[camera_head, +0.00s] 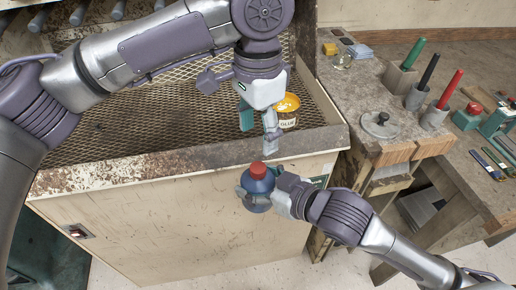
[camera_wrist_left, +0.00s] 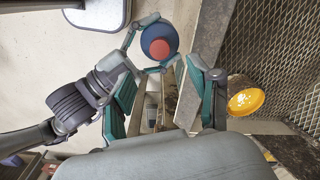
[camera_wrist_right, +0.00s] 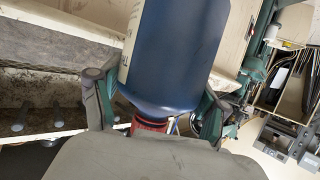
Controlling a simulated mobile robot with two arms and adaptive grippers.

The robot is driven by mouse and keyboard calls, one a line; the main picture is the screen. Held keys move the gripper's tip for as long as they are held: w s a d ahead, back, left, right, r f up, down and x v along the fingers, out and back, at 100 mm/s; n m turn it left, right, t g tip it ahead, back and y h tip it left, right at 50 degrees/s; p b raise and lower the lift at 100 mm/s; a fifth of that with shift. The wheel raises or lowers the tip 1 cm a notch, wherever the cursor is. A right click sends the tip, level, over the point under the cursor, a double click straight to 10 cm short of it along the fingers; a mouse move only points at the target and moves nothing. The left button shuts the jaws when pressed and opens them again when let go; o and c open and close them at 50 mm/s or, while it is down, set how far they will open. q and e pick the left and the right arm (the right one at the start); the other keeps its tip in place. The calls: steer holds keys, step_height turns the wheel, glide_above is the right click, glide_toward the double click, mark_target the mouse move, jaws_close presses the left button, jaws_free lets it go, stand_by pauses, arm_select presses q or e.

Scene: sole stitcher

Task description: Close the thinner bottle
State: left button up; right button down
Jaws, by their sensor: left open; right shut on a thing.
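The thinner bottle (camera_head: 256,187) is dark blue with a red cap (camera_head: 257,170) on top. It is held roughly upright in front of the bench. My right gripper (camera_head: 259,190) is shut around its body. In the right wrist view the blue body (camera_wrist_right: 176,48) fills the middle, and the red part (camera_wrist_right: 150,125) is partly hidden. My left gripper (camera_head: 258,122) is open and empty, above and behind the bottle. The left wrist view shows the red cap (camera_wrist_left: 160,48) from above, beyond the fingertips. I cannot tell how tightly the cap sits.
An open can of yellow glue (camera_head: 287,110) stands on the mesh-topped bench (camera_head: 190,121), close beside my left gripper. A grey round lid (camera_head: 380,124) lies on the worktable at right. Pen holders with green, black and red handles (camera_head: 449,90) stand behind it. The bench edge lies between the grippers.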

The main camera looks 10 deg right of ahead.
arm_select(q)
steer(key=shift+r, duration=1.5)
